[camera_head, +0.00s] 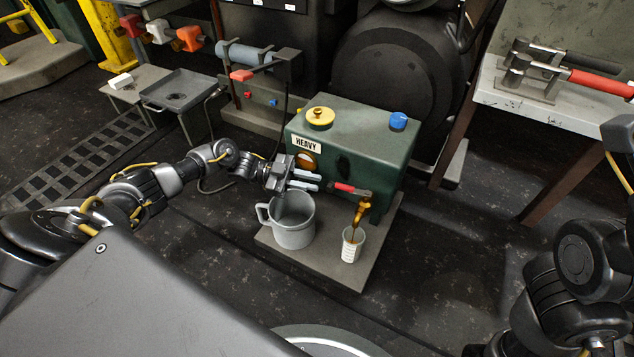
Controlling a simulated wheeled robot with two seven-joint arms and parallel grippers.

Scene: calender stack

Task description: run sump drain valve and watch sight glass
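A dark green sump box (365,150) labelled HEAVY stands at the centre. Its round amber sight glass (305,160) is on the front. A drain valve with a red lever (345,188) sits low on the front, right of my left gripper. Below it is an amber-brown spout or stream (358,214); I cannot tell where brass ends and liquid begins. A white ribbed cup (351,246) stands upright under it. My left gripper (312,181) is open and empty, its fingers apart near the box front, left of the lever. My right gripper is out of view.
A grey jug (293,228) stands beside the cup on a flat grey plate (340,278), close below my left gripper. A yellow cap (320,117) and blue knob (398,121) top the box. A bench (545,106) with tools is at right.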

